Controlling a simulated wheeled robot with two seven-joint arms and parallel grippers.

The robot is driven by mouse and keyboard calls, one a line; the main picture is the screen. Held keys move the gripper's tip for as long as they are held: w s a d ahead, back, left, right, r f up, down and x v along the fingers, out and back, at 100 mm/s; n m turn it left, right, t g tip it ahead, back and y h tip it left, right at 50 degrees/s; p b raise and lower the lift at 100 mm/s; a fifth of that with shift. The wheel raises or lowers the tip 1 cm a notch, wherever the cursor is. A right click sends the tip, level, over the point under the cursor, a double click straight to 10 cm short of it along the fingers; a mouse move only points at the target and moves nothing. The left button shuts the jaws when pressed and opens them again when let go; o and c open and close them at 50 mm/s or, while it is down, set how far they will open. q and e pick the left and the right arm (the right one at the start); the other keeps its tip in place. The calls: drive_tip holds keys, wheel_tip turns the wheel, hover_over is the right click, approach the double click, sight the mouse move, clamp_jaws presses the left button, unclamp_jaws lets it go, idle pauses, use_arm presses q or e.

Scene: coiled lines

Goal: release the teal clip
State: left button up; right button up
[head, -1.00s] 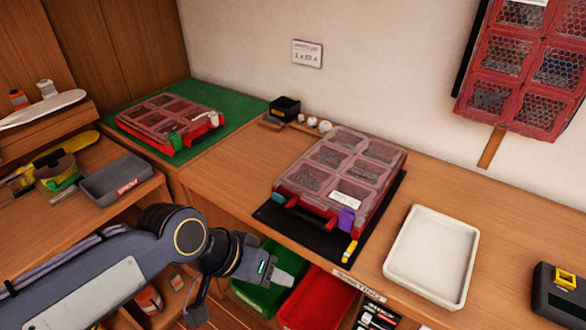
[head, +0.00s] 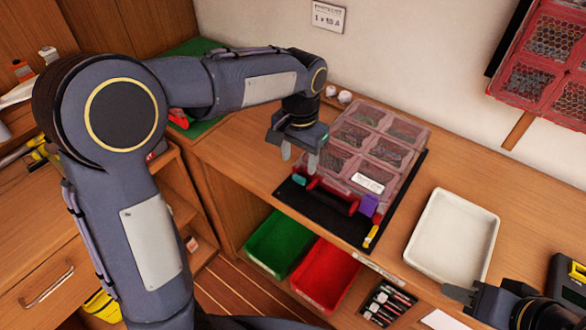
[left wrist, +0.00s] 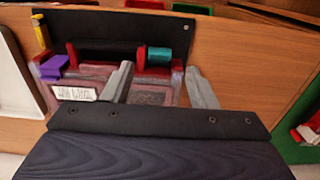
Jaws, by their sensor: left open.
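The red case with a clear, divided lid (head: 385,140) lies flat on a black mat (head: 335,220). The teal clip (head: 299,180) is at the left of its front edge, and the purple clip (head: 369,204) is at the right. The teal clip also shows in the left wrist view (left wrist: 159,55), framed between the fingertips. My left gripper (head: 299,157) is open and empty, above the case's front left corner near the teal clip. No contact is visible. My right gripper (head: 453,292) is partly in view at the lower right, beside the white tray; its jaw opening is unclear.
The white tray (head: 452,240) stands right of the case. Green (head: 278,245) and red (head: 325,276) bins sit below the bench's front edge. A yellow marker (head: 372,236) lies on the mat's right side. My left arm hides most of the green mat.

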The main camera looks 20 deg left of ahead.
sight(298, 179)
use_arm(q)
drive_tip(key=shift+f, duration=2.8)
drive_tip(key=c, duration=1)
drive_tip(key=shift+s+a+f+t+b, duration=0.15)
drive_tip(key=shift+f+t+b, duration=0.25)
drive_tip(key=shift+b, duration=0.55)
drive_tip(key=shift+s+b, duration=0.1)
drive_tip(key=shift+b, duration=0.25)
drive_tip(key=shift+r+t, duration=0.15)
drive_tip(key=shift+t, duration=0.15)
drive_tip(key=shift+r, duration=0.1)
